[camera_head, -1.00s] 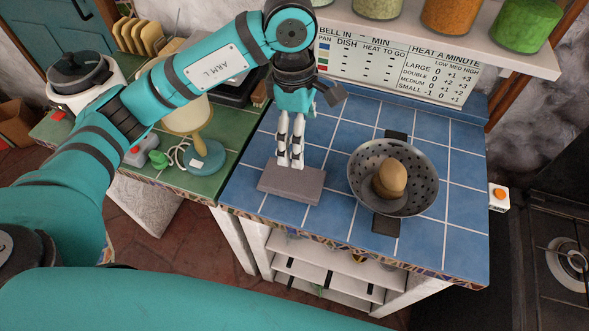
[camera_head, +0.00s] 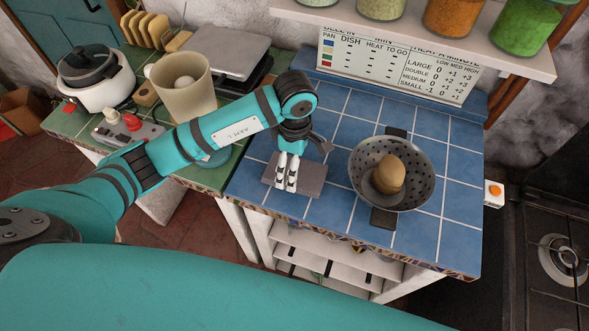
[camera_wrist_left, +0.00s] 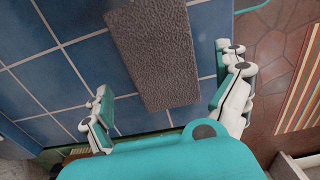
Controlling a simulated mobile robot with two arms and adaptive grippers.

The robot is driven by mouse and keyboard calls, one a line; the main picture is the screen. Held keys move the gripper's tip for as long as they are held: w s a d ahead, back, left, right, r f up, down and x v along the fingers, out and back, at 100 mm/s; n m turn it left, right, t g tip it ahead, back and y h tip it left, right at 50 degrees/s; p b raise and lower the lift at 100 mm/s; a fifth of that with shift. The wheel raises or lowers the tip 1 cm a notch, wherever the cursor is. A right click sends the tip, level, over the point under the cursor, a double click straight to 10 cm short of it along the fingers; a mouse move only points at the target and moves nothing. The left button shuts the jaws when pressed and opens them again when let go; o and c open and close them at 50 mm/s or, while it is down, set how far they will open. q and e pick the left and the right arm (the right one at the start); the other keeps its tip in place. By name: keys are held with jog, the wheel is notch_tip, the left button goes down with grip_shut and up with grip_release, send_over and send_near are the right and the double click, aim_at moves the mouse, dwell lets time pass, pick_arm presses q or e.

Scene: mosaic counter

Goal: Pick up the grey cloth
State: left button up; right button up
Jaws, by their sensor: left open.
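The grey cloth (camera_head: 313,180) lies flat as a folded rectangle on the blue tiled counter, left of the colander. In the left wrist view the cloth (camera_wrist_left: 155,50) runs between my fingers, with its near end close to my gripper body. My left gripper (camera_head: 286,187) is open, pointing down over the cloth's left part and hiding some of it. In the wrist view the left gripper (camera_wrist_left: 167,100) has one finger on each side of the cloth, with gaps to both edges. I cannot tell its exact height. My right gripper is in no view.
A metal colander (camera_head: 425,183) with brown round items stands right of the cloth. A green counter (camera_head: 215,178) to the left holds a cream jug (camera_head: 190,98) and a white pot (camera_head: 115,85). A shelf with jars (camera_head: 450,40) overhangs the back. Blue tiles behind the cloth are clear.

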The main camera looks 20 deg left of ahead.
pick_arm(q)
jog(key=shift+f+p, duration=0.6)
jog(key=shift+f, duration=1.3)
jog(key=c, duration=1.1)
